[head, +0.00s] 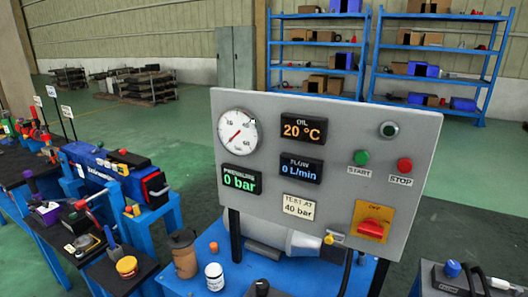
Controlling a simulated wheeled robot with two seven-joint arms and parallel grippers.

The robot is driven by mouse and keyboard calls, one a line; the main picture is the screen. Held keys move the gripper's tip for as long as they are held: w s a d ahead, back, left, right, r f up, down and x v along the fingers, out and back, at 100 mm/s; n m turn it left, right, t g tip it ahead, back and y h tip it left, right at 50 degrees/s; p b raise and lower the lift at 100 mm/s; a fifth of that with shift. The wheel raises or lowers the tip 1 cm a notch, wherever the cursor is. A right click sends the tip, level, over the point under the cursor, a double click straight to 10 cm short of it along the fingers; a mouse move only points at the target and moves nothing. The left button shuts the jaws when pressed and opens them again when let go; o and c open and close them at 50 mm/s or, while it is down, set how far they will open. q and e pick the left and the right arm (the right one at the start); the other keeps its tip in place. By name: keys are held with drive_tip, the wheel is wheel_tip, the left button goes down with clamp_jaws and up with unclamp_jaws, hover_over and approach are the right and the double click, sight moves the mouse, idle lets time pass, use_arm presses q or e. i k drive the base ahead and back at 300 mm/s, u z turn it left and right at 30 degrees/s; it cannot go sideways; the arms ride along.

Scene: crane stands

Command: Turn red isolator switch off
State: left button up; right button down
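The red isolator switch (371,228) sits on a yellow plate (372,208) at the lower right of the grey control panel (330,128). Its red handle looks roughly level across the plate, slightly tilted. Any on or off marking is too small to read. The panel stands upright on dark posts above a blue table (205,272). Neither of my grippers shows in the head view.
The panel also holds a round gauge (237,131), lit displays, a green start button (362,157) and a red stop button (404,165). A brown bottle (184,256) and a white jar (214,277) stand below. Cluttered benches lie left.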

sight(370, 227)
drive_tip(key=k, duration=0.95)
drive_tip(key=z, duration=1.15)
drive_tip(key=i, duration=0.75)
drive_tip(key=u, duration=0.15)
